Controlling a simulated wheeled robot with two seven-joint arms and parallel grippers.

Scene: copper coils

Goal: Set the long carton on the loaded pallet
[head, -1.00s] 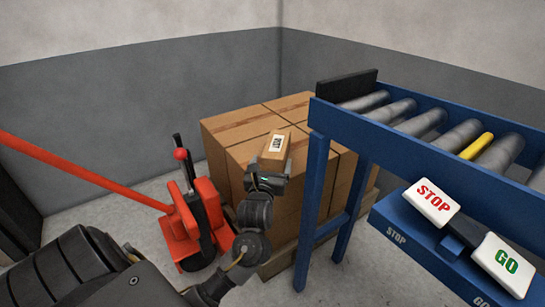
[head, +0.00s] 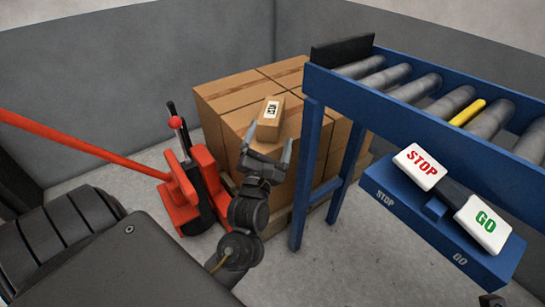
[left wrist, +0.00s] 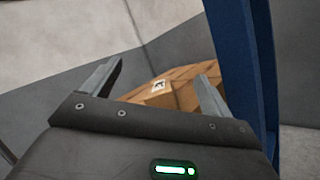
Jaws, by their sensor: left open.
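The long carton (head: 267,127) is a small brown box with a white label. It lies on top of the boxes on the loaded pallet (head: 232,92), near their front edge. It also shows, with its label, in the left wrist view (left wrist: 158,88). My left gripper (head: 270,143) is open and empty, just in front of the carton and apart from it, with a finger towards each side. Both fingers show spread in the left wrist view (left wrist: 163,75). The pallet's wooden base is mostly hidden behind the arm and a blue leg. My right gripper does not show clearly.
A red pallet jack (head: 190,190) stands at the left. Grey walls close the back.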

